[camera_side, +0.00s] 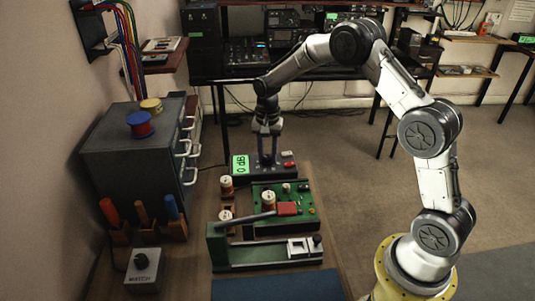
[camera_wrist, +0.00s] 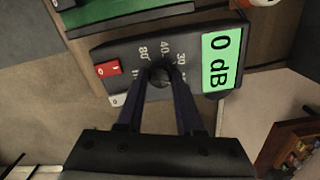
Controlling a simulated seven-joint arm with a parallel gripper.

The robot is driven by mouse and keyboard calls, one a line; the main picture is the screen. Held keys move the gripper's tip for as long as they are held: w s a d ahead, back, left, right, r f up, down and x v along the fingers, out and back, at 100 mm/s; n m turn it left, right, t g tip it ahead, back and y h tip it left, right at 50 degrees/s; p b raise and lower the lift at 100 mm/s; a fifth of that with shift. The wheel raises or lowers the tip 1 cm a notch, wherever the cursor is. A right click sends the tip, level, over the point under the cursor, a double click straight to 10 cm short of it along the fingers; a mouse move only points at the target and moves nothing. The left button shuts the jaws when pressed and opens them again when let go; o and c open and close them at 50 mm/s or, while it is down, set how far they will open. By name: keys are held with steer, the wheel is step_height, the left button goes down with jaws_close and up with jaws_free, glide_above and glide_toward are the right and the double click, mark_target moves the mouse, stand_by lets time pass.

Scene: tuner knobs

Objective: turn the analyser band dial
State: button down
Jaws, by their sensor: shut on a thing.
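The analyser (camera_side: 258,178) is a dark box with a green display reading "0 dB" (camera_side: 240,165); the display also shows in the wrist view (camera_wrist: 221,62). Its band dial (camera_wrist: 158,77) is a small black round knob, with white numbers such as 80, 40 and 30 beside it. My gripper (camera_wrist: 159,82) reaches it with two dark fingers, one on each side of the knob, and is shut on it. In the side view my gripper (camera_side: 266,158) comes down from above onto the analyser, and the dial is hidden between the fingers.
A red switch (camera_wrist: 108,69) sits on the analyser's face near the dial. A green circuit board (camera_side: 300,213) with copper coils stands in front of the analyser. A grey drawer cabinet (camera_side: 120,160) stands to the left. A "MATCH" knob box (camera_side: 145,272) is at front left.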

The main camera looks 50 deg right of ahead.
mark_target(267, 157)
steer(key=c, duration=0.5)
jaws_free()
steer(key=shift+c, duration=0.2)
step_height(267, 157, up, 14)
